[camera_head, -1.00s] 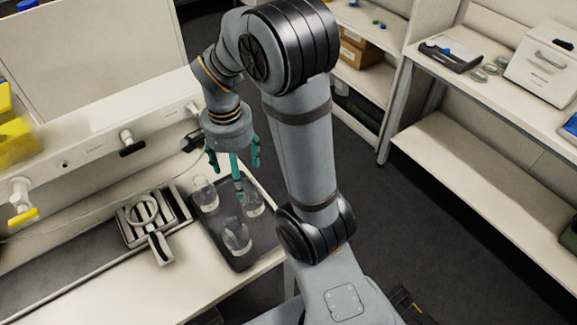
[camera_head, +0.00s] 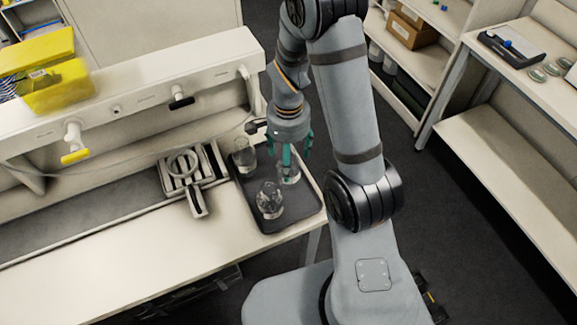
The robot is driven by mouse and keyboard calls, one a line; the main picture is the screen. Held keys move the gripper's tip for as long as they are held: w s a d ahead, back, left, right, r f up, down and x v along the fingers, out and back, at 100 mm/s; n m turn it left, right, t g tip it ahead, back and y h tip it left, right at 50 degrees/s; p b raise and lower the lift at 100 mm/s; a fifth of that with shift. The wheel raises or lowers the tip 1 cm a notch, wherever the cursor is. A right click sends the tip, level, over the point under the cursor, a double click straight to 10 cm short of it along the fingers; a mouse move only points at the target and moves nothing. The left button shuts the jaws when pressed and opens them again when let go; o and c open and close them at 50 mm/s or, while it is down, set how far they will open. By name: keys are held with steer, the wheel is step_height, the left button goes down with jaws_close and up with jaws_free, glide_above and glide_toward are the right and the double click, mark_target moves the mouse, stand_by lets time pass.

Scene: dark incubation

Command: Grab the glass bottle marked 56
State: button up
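Three clear glass bottles stand upright on a dark tray (camera_head: 302,213) on the bench. One is at the back left (camera_head: 245,160), one at the front (camera_head: 270,203), and one at the right (camera_head: 291,176). The number 56 cannot be read on any of them from here. My gripper (camera_head: 289,157) points down over the right bottle, with its teal fingers spread around or just above that bottle's top. Whether a finger touches the glass cannot be told. The gripper partly hides the right bottle's upper part.
A grey rack-like device (camera_head: 190,172) stands left of the tray. A bench ledge with taps (camera_head: 73,140) runs behind. Yellow bins (camera_head: 52,82) sit at the upper left. Shelves (camera_head: 400,70) stand across the aisle. The bench front left is clear.

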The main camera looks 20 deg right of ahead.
steer(key=shift+f, duration=0.15)
steer(key=shift+c, duration=1.2)
steer(key=c, duration=1.5)
steer(key=shift+c, duration=0.4)
